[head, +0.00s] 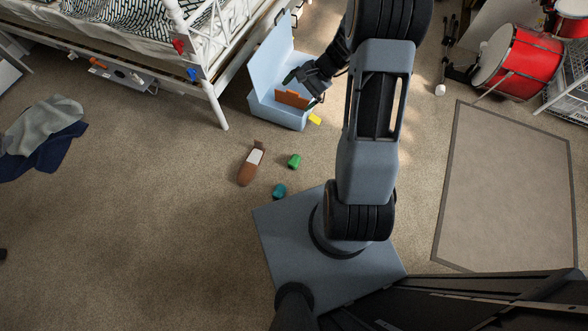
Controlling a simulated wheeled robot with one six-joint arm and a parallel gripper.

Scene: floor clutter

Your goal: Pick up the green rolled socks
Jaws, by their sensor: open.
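The green rolled socks (294,161) are a small bright green bundle on the beige carpet, near the middle of the head view. My gripper (301,90) is open, above and beyond the socks in the picture, in front of the light blue box. It is clear of the socks. Nothing shows between its fingers that I can tell as held; an orange piece in the box is seen behind them. A teal rolled bundle (279,190) lies closer to my base, a little left of the green socks.
The light blue box (278,114) has its lid raised and holds an orange piece (292,98); a yellow piece (314,119) is beside it. A brown slipper (246,172) lies left of the socks. A white bed frame stands upper left, a red drum (519,60) upper right.

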